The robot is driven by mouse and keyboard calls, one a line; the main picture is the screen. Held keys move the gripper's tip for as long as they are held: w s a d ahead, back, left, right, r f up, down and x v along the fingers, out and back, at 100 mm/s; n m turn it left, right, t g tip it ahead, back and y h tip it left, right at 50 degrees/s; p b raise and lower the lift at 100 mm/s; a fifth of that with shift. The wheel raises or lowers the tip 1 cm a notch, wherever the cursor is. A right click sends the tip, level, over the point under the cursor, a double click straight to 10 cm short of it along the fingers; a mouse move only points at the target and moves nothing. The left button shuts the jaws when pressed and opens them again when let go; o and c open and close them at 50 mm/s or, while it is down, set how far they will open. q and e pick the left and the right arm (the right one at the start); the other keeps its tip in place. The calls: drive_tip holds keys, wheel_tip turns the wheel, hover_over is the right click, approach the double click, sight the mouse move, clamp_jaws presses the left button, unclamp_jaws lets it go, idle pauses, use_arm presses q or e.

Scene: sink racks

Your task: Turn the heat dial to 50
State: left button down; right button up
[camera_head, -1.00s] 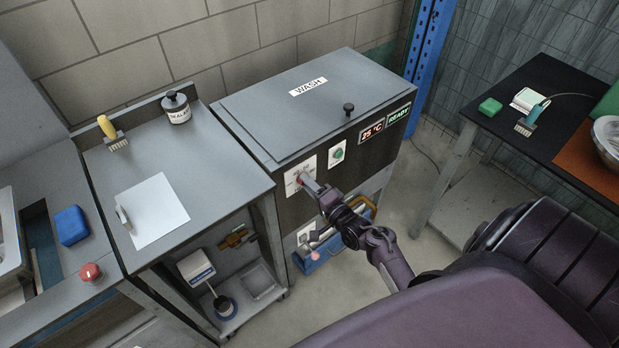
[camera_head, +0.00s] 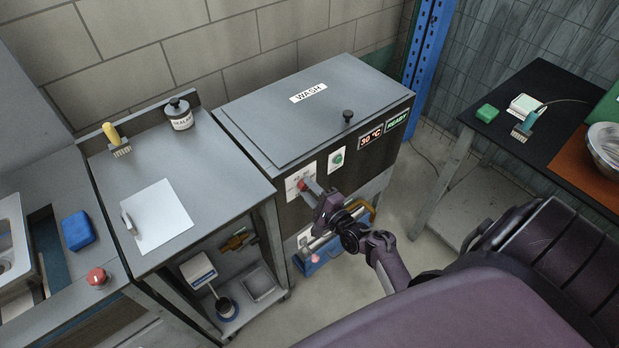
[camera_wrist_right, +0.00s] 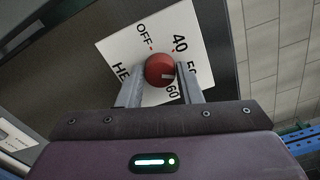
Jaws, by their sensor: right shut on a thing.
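The heat dial is a red round knob (camera_wrist_right: 160,69) on a white label plate (camera_wrist_right: 130,45) marked OFF, 40, 50 and 60, partly covered. In the head view the dial (camera_head: 301,184) is on the front of the grey WASH machine (camera_head: 260,110). My right gripper (camera_wrist_right: 163,80) is shut on the dial, one finger on each side. It also shows in the head view (camera_head: 309,186). The dial's white mark points right in the wrist view, near the 50 and 60. The display (camera_head: 371,141) reads 30 °C, beside a READY sign (camera_head: 397,124). My left gripper is not in view.
A green button (camera_head: 337,159) is on the panel right of the dial. A grey table (camera_head: 200,190) with paper, a brush and a sealer jar adjoins the machine at left. A black table (camera_head: 545,85) stands at right; floor lies between.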

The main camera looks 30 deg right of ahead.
drive_tip(key=o, duration=1)
drive_tip(key=s, duration=0.8)
drive_tip(key=shift+d, duration=0.3)
drive_tip(key=shift+w, duration=0.1)
drive_tip(key=s+a+f+n+g, duration=0.3)
drive_tip(key=f, duration=0.4)
drive_tip(key=s+a+f+n+g, duration=0.2)
drive_tip(key=s+a+f+n, duration=0.15)
drive_tip(key=f, duration=0.35)
drive_tip(key=s+a+f+n+g, duration=0.3)
drive_tip(key=a+f+n, duration=0.1)
drive_tip(key=f, duration=0.3)
drive_tip(key=s+f+n+g, duration=0.3)
drive_tip(key=s+f+n, duration=0.1)
drive_tip(key=s, duration=0.4)
drive_tip(key=s+f+n+g+h, duration=0.1)
drive_tip(key=s+f+n+g, duration=0.2)
drive_tip(key=s, duration=0.6)
drive_tip(key=s+f+n+g, duration=0.3)
drive_tip(key=s+f+n, duration=0.3)
drive_tip(key=s, duration=0.2)
drive_tip(key=shift+s+f+h, duration=0.15)
drive_tip(key=shift+s+h, duration=0.1)
drive_tip(key=shift+h, duration=0.05)
